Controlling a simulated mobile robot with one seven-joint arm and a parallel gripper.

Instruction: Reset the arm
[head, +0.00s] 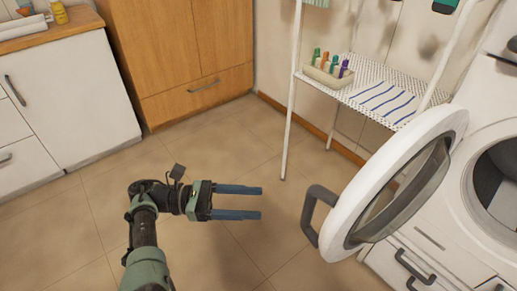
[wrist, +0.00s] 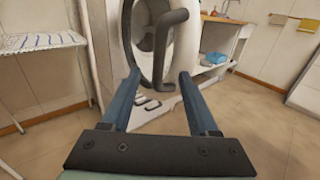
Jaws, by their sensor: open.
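My gripper (head: 262,202) is open and empty, held out over the tiled floor in the head view. Its two blue fingers point right, toward the open washing machine door (head: 352,200). The dark door handle (head: 312,212) is to the right of the fingertips, apart from them. In the wrist view, my gripper (wrist: 158,85) shows its two fingers spread wide. The door handle (wrist: 163,45) appears beyond and between them.
A white metal shelf (head: 370,92) carries a tray of small colourful bottles (head: 328,72) and a striped cloth (head: 385,102). A wooden cabinet (head: 175,50) and white cabinet (head: 65,100) stand behind. The washing machine (head: 490,190) is at right. Floor around my arm is clear.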

